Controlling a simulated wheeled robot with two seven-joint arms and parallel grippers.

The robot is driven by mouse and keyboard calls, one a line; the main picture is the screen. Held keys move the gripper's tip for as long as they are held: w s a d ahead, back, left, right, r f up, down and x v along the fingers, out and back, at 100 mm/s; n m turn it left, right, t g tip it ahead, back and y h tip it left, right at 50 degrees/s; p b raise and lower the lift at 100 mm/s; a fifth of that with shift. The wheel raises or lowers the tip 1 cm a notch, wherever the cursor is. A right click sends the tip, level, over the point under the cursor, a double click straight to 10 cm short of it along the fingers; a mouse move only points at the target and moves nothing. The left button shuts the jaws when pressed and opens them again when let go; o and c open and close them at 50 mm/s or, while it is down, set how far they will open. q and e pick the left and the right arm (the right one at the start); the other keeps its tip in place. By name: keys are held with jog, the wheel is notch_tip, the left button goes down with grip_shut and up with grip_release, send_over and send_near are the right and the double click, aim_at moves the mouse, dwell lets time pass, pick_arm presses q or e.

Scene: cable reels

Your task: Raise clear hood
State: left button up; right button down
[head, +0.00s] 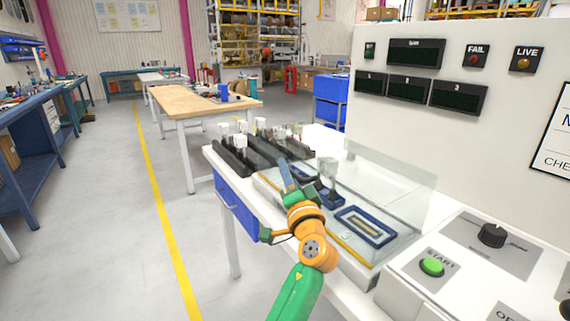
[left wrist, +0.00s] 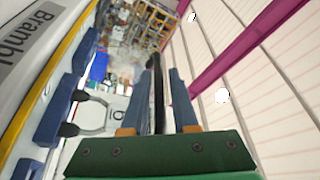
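The clear hood (head: 395,185) is a see-through box over the test bed on the white bench, in the head view. Its faint panels do not show clearly whether it is fully down. A yellow strip (head: 350,250) runs along the bed's front edge. My left gripper (head: 292,172) is at the hood's left front side, above the bed's edge. In the left wrist view its blue fingers (left wrist: 162,95) stand apart, with a thin black bar (left wrist: 157,95) between them. A gap shows beside the bar; contact is unclear. My right gripper is out of view.
Black racks (head: 250,155) with white-topped parts stand left of the hood. A blue block fixture (head: 366,226) lies under the hood. A control panel with a green START button (head: 432,267) and a dark knob (head: 491,235) is at right. The floor at left is clear.

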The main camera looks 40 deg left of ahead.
pick_arm(q)
jog(key=shift+x, duration=0.8)
jog(key=shift+f, duration=0.1)
jog(key=shift+d, duration=0.1)
grip_shut()
dwell(0.6)
